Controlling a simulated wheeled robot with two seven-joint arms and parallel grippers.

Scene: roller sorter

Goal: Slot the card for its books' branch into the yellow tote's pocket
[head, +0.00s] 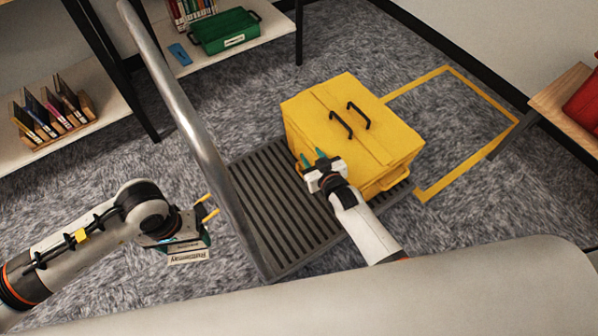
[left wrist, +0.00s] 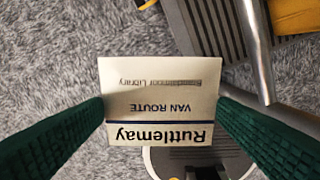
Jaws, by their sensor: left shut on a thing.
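A white card (head: 188,257) is held in my left gripper (head: 193,241), left of the metal rail and away from the tote. In the left wrist view the card (left wrist: 160,90) lies between the two green fingers and reads upside down "Ruttlemay", "VAN ROUTE" and a fainter library line. The yellow tote (head: 375,145) is lidded, with two black handles on top, and stands on the dark slatted platform. My right gripper (head: 314,157) is at the tote's near left side, its green fingertips apart with nothing seen between them. I cannot make out the tote's pocket.
A metal rail (head: 190,120) runs between my left gripper and the slatted platform (head: 275,205). A rack of upright cards (head: 55,120) is on the left shelf. A green tote (head: 225,32) and blue item (head: 180,54) are on the back shelf. Yellow-taped floor (head: 450,130) at right is clear.

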